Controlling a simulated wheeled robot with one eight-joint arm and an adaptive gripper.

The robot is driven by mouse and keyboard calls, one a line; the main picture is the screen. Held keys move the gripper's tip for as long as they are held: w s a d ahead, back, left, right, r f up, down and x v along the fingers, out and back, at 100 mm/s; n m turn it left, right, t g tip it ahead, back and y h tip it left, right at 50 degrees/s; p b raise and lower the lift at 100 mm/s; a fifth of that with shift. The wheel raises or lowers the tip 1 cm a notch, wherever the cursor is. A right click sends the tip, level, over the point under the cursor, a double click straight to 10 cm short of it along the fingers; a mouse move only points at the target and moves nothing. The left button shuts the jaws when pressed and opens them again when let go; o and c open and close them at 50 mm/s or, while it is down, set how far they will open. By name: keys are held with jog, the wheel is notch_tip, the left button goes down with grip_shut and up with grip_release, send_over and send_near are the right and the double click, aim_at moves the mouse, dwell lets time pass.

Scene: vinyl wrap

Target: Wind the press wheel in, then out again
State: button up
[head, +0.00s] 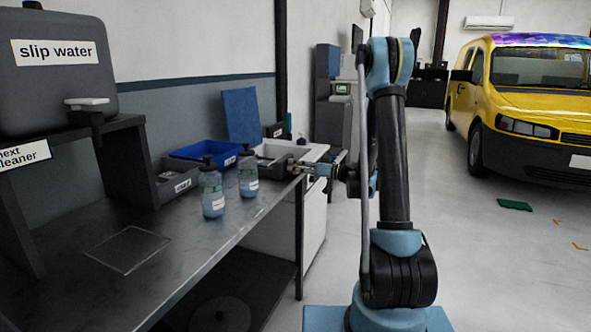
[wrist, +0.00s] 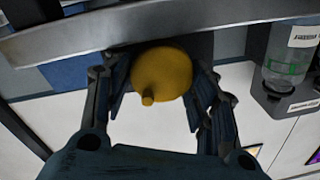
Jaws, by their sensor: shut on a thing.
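The press wheel (wrist: 163,70) is a round yellow disc with a small peg on its lower left, in the middle of the wrist view. My gripper (wrist: 157,84) has one finger on each side of it and is shut on it. In the head view my gripper (head: 303,169) reaches left to the far end of the bench. The wheel is too small and too covered to make out clearly there. A grey metal bar crosses the wrist view just above the wheel.
Two spray bottles (head: 211,190) stand on the bench (head: 185,255), nearer than my gripper. A blue bin (head: 198,151) and a grey tray sit behind them. A slip water tank (head: 55,75) rests on a shelf at left.

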jog(key=shift+w+d, duration=0.1)
jog(key=shift+w, duration=0.2)
jog(key=o, duration=1)
jog(key=shift+f, duration=0.1)
jog(key=shift+s, duration=0.15)
jog(key=shift+r, duration=5)
